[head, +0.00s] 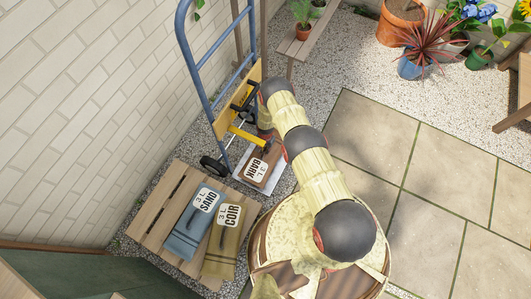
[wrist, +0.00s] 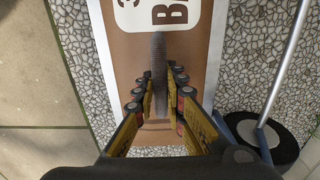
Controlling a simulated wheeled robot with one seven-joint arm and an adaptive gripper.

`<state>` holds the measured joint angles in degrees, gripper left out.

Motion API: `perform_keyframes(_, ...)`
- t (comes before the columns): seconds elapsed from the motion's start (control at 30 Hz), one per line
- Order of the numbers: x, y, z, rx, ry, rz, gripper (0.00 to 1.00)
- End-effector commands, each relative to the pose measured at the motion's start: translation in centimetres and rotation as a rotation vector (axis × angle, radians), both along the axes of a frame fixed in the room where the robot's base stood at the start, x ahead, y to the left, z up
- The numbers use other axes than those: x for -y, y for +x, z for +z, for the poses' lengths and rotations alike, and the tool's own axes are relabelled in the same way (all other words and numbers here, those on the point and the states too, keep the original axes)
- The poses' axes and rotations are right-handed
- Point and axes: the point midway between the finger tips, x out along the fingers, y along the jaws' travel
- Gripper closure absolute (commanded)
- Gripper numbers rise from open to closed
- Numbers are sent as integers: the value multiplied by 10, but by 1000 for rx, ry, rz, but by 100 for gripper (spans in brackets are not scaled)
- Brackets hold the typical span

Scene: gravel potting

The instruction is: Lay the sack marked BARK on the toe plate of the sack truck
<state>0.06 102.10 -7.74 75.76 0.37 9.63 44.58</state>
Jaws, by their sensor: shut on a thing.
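The brown sack marked BARK (head: 261,171) is flat over the pale toe plate (head: 283,186) of the sack truck (head: 193,62). In the wrist view the sack (wrist: 190,48) has bare margins of the toe plate (wrist: 103,55) along both sides. I cannot tell whether the sack's underside fully touches the plate. My gripper (wrist: 158,82) is shut on the dark strap handle (wrist: 158,50) of the sack. In the head view my gripper is partly hidden by my arm and the truck's parts.
A wooden pallet (head: 152,212) beside the truck holds the blue SAND sack (head: 186,235) and the olive COIR sack (head: 219,262). The truck's black wheel (head: 212,171) is close by. A brick wall stands left. Potted plants and a bench (head: 300,46) are at the back; paving at right is clear.

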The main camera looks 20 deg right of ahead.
Motion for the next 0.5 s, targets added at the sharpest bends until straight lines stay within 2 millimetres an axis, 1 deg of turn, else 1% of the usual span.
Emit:
perform_keyframes(0.03,0,-1,-9,-1,-1,0,100)
perform_keyframes(0.1,0,-1,-19,0,0,0,100)
perform_keyframes(0.2,0,0,-28,1,-1,0,100)
perform_keyframes(0.5,0,1,-28,1,0,0,100)
